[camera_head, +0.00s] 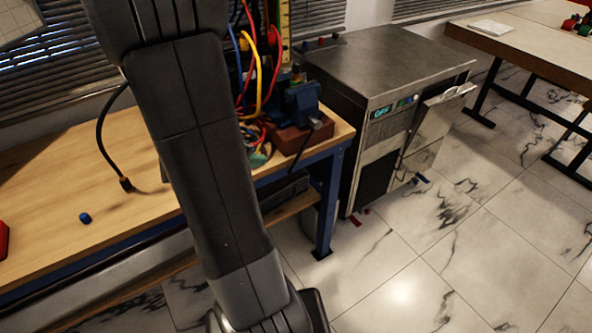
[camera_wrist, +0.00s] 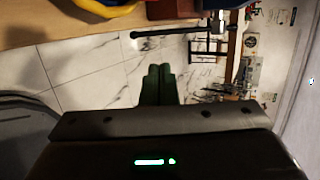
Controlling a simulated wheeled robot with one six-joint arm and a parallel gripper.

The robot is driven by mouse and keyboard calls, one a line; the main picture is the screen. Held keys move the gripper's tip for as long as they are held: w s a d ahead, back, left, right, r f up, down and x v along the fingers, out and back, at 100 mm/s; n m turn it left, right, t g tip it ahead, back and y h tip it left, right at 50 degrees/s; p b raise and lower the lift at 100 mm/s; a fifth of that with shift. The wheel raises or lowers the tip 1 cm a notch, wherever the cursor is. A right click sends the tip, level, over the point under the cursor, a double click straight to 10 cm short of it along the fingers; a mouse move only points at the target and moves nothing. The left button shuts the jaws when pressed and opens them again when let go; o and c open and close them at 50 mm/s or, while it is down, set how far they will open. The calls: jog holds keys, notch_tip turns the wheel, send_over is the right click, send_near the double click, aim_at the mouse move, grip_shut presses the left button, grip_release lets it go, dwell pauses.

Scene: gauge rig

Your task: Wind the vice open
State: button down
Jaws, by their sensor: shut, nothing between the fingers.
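A blue vice (camera_head: 302,100) is on a reddish-brown block (camera_head: 290,139) at the right end of the wooden bench. A dark bar (camera_head: 303,146) slants down in front of it. In the wrist view a dark bar (camera_wrist: 168,32) with a knobbed left end crosses near the top, beside a reddish-brown block (camera_wrist: 172,9). My gripper (camera_wrist: 158,72) is shut and empty, its fingertips just below that bar with a gap in the picture. The vice jaws are too small to judge. My gripper does not show in the head view; my arm covers the middle.
Red, yellow and blue cables (camera_head: 252,75) hang just left of the vice. A steel cabinet (camera_head: 375,60) stands to the right of the bench (camera_head: 130,165). A small blue cap (camera_head: 85,218) lies on the bench. The marble floor (camera_head: 420,270) in front is mostly clear.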

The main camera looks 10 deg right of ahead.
aim_at(296, 161)
jog(key=b+x, duration=0.1)
jog(key=x, duration=1.2)
jog(key=shift+w+d+f, duration=0.2)
jog(key=shift+w+f, duration=0.05)
jog(key=f+b, duration=0.1)
jog(key=b, duration=0.1)
jog(key=h+b, duration=0.1)
jog(key=b, duration=0.1)
jog(key=shift+w+d+f+t, duration=0.15)
jog(key=shift+d+f+t, duration=0.15)
jog(key=shift+d+f, duration=0.05)
jog(key=d+f+h+b, duration=0.1)
jog(key=b, duration=0.3)
jog(key=w+d+f+t+h+b, duration=0.1)
jog(key=b, duration=0.4)
jog(key=shift+d+n+h, duration=0.25)
jog(key=shift+n+h, duration=0.05)
jog(key=shift+h, duration=0.1)
jog(key=shift+s+b+x, duration=0.25)
jog(key=shift+b+x, duration=0.95)
jog(key=shift+x, duration=0.2)
jog(key=shift+d+r, duration=0.15)
